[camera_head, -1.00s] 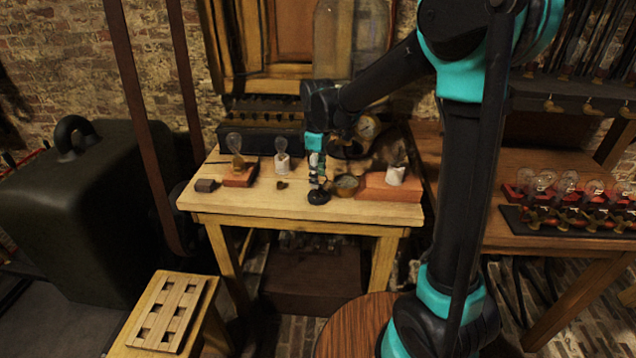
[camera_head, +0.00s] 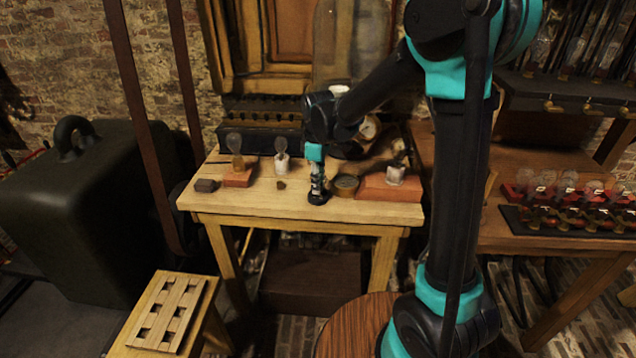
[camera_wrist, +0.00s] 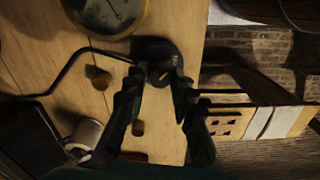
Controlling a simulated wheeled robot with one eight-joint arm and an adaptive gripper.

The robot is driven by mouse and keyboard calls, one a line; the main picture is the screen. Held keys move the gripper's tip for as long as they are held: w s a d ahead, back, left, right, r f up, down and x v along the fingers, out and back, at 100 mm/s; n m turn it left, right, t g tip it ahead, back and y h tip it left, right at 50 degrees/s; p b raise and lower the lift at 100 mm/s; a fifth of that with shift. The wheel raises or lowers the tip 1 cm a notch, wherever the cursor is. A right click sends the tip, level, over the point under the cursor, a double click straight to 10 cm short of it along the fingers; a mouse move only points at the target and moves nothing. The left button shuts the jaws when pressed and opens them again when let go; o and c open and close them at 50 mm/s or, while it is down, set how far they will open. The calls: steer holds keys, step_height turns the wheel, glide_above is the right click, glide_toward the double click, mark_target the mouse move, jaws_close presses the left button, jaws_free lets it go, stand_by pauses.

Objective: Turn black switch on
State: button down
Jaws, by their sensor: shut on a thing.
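The black switch (camera_head: 318,198) stands at the front edge of the wooden table (camera_head: 260,207), left of a round brass-rimmed dial (camera_head: 345,184). In the wrist view the switch (camera_wrist: 160,52) shows its round dark base with a small pale marking, just beyond my fingertips. My gripper (camera_head: 317,186) points down at it from above. In the wrist view my gripper (camera_wrist: 158,80) has its two fingers close in on the switch's upper part, shut on it. The fingers hide the lever, so I cannot tell its position.
A bulb on a reddish block (camera_head: 238,179), a bulb in a white holder (camera_head: 282,166) and a dark block (camera_head: 206,186) stand to the left. An orange block (camera_head: 385,190) with a white bulb holder (camera_head: 396,176) stands right. A slotted stool (camera_head: 172,312) is at front left.

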stand_by(0.3)
steer(key=m, duration=0.9)
steer(key=shift+m, duration=0.3)
steer(key=m, duration=0.4)
steer(key=shift+m, duration=2.1)
steer(key=c, duration=1.3)
jaws_free()
steer(key=shift+o, duration=0.2)
